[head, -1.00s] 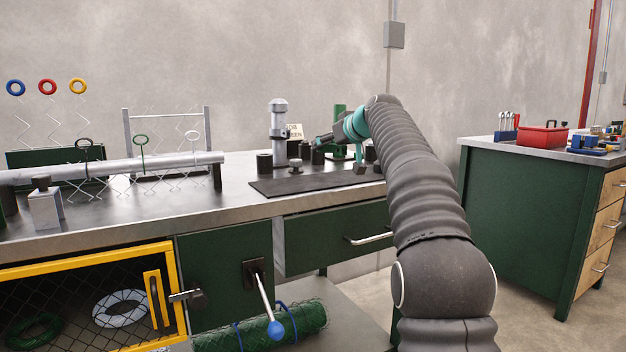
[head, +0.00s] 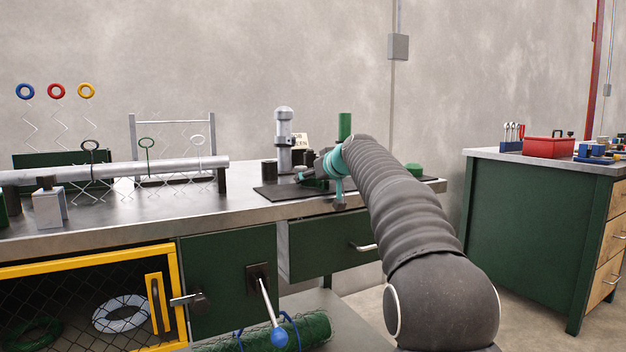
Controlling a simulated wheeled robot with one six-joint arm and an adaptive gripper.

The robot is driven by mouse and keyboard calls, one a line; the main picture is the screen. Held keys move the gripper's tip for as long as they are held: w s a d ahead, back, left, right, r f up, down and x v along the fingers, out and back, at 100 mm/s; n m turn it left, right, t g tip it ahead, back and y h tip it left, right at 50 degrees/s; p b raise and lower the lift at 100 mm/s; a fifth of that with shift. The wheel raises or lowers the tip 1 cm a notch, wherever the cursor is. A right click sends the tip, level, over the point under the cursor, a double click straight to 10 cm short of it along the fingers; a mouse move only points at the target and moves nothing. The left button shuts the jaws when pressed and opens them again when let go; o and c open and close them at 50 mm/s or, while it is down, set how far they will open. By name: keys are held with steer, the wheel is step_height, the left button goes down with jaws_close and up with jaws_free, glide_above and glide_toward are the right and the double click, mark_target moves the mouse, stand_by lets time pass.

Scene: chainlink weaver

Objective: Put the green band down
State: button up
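My gripper (head: 301,176) is small and dark in the head view, low over the black mat on the workbench, beyond my teal wrist. A dark green shape (head: 316,184) shows just under and beside it. I cannot tell whether this is the green band, or whether the fingers hold it. The finger gap is too small to make out. The black mat (head: 272,194) lies at the bench's front edge, partly hidden by my wrist.
A grey post (head: 283,128) stands behind the mat, with a green cylinder (head: 345,126) to its right. A low green piece (head: 414,169) sits near the bench's right end. A long metal tube (head: 120,169) lies left. Bare bench separates tube and mat.

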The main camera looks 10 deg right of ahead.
steer(key=shift+f, duration=0.15)
steer(key=o, duration=1.2)
steer(key=shift+c, duration=0.2)
steer(key=shift+s+r, duration=0.1)
steer(key=shift+r, duration=0.2)
steer(key=b+v, duration=0.1)
steer(key=v, duration=1)
steer(key=shift+s+d+r, duration=0.15)
steer(key=shift+s+d, duration=0.05)
steer(key=shift+s, duration=0.15)
